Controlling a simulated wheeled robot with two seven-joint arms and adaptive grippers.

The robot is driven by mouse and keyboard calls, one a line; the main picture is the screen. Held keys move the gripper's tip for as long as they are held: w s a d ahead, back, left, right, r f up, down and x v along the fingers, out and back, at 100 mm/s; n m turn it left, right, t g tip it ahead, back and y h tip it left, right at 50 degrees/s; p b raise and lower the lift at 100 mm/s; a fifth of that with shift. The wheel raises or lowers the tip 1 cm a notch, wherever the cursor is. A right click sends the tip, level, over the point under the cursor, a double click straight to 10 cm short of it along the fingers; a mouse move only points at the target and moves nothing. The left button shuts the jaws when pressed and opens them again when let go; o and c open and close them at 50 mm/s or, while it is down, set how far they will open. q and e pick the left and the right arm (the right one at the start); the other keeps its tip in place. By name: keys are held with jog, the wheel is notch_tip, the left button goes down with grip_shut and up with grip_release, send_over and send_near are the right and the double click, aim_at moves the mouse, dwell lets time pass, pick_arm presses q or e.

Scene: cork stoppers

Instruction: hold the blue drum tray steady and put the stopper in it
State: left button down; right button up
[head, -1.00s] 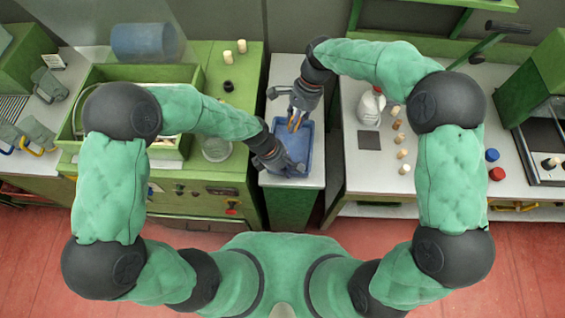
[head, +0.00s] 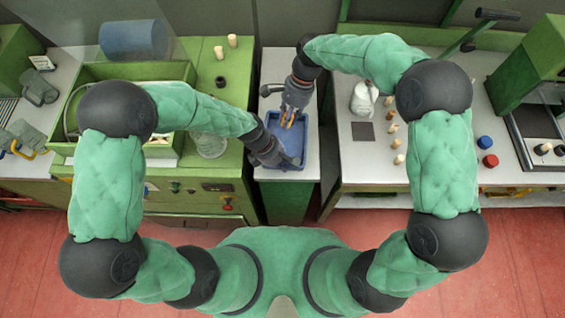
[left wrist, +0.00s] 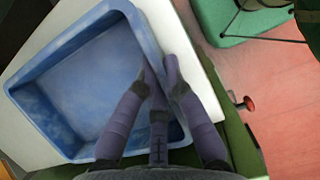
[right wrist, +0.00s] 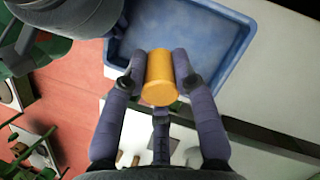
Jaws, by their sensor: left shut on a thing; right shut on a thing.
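The blue drum tray (head: 303,130) sits on a narrow white-topped stand between two benches. My left gripper (left wrist: 160,82) is shut on the tray's near wall, with its fingers on both sides of the rim in the left wrist view; it also shows in the head view (head: 284,158). My right gripper (right wrist: 159,62) is shut on an orange-tan stopper (right wrist: 159,84). It holds the stopper over the tray's open inside, and the tray floor (right wrist: 205,35) shows behind it. The tray floor in the left wrist view (left wrist: 80,85) looks empty where visible.
Several pale and brown stoppers (head: 398,159) stand in a row on the right bench, near a white bottle (head: 362,100) and a dark square (head: 362,131). The left green bench has two pale stoppers, a black one (head: 220,82) and a clear round container (head: 210,146).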

jog(key=shift+f, duration=4.65)
jog(key=o, duration=0.8)
jog(key=shift+r, duration=0.1)
jog(key=v, duration=1.2)
pick_arm(q)
jog(key=c, duration=1.3)
grip_release()
